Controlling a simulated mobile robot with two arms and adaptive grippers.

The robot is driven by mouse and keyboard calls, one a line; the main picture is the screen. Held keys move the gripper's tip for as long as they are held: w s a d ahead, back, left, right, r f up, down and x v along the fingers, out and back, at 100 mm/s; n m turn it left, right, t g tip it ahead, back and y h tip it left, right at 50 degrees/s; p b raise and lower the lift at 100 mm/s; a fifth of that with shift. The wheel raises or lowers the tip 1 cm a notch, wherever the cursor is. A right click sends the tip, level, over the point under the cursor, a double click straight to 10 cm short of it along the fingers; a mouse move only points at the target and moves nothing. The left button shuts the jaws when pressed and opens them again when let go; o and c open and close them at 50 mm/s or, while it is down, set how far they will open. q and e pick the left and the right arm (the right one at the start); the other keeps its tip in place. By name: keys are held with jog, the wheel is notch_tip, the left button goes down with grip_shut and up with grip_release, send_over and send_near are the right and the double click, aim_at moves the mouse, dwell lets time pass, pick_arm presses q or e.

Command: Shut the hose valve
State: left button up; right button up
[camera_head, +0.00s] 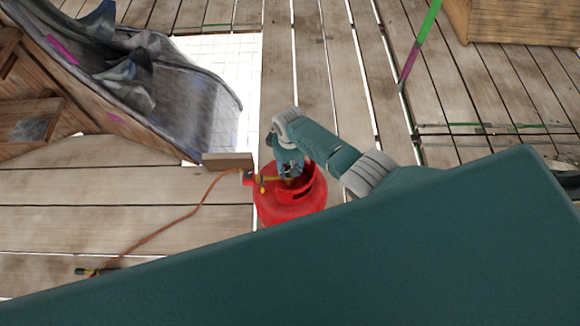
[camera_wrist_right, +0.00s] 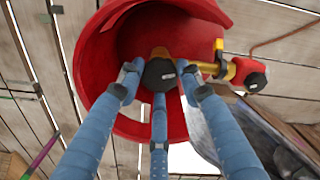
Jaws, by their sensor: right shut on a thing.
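A red gas cylinder (camera_head: 290,205) stands upright on the plank floor in the head view. Inside its red collar is a yellow fitting with a black knob on top (camera_wrist_right: 160,73). A yellow arm runs from the knob to a round red part (camera_wrist_right: 248,75), with a small upright yellow lever (camera_wrist_right: 219,48) on it. The orange hose (camera_head: 182,216) starts at this side fitting. My right gripper (camera_head: 288,168) reaches into the collar; its three blue fingers (camera_wrist_right: 159,90) are closed around the black knob. My left gripper is out of view.
The collar wall (camera_wrist_right: 108,75) stands close around the fingers. The hose runs across the floor to a small black-and-yellow tool (camera_head: 95,271). A wooden block (camera_head: 228,161) lies behind the fitting. Grey sheeting (camera_head: 185,100) lies at upper left. A green-and-purple pole (camera_head: 420,42) is at upper right.

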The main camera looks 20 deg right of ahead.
jog(key=shift+w+a+r+m+p, duration=0.2)
jog(key=shift+w+m, duration=0.1)
jog(key=shift+m, duration=0.75)
jog(key=shift+w+a+r+m+p, duration=0.15)
jog(key=shift+w+m, duration=0.1)
jog(key=shift+m, duration=0.8)
jog(key=shift+d, duration=0.1)
jog(key=o, duration=1.1)
jog(key=shift+o, duration=0.2)
jog(key=shift+d+f, duration=0.1)
jog(key=shift+f, duration=0.1)
jog(key=shift+s+d, duration=0.1)
jog(key=shift+s, duration=0.15)
notch_tip(320, 180, up, 12)
jog(key=shift+w, duration=0.1)
